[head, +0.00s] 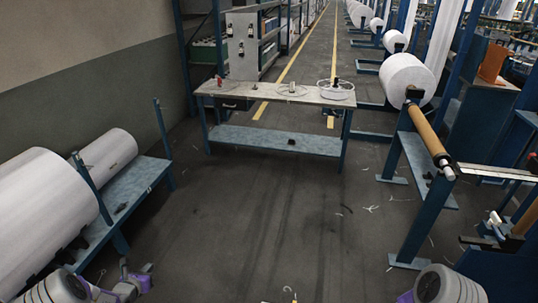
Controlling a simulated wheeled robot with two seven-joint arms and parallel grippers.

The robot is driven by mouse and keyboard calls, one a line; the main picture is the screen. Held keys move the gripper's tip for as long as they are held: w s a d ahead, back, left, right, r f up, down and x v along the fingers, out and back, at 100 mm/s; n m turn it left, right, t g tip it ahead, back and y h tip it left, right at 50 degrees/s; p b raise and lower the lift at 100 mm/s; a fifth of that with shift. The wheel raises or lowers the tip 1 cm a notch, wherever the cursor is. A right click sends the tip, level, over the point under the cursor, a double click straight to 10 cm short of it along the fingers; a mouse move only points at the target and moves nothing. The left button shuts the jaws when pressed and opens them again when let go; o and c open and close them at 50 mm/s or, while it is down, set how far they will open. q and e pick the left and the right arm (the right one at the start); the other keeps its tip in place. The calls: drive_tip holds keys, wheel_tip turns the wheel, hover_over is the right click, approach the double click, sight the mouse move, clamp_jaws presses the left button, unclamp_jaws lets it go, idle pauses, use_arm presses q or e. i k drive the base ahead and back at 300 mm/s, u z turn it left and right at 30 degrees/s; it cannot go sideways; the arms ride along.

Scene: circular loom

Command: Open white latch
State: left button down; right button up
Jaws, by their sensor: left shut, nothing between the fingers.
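A small white handle, which looks like the white latch (494,218), sits on a dark bracket at the right edge, on the blue loom frame (488,268). My left gripper (143,277) is low at the left, small in the picture, shut and empty, far from the latch and near the blue roll rack. Part of my right arm (446,287) shows at the bottom right, below and left of the latch. My right gripper is not in view.
A blue-legged table (272,93) with reels stands ahead. Large white rolls (42,215) lie on a blue rack at the left. A brown tube (428,132) juts from the right-hand frame, above and left of the latch. The middle floor (255,220) is mostly clear.

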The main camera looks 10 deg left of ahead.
sight(495, 221)
drive_tip(key=i, duration=1.6)
drive_tip(key=z, duration=2.9)
drive_tip(key=i, duration=0.65)
drive_tip(key=z, duration=0.5)
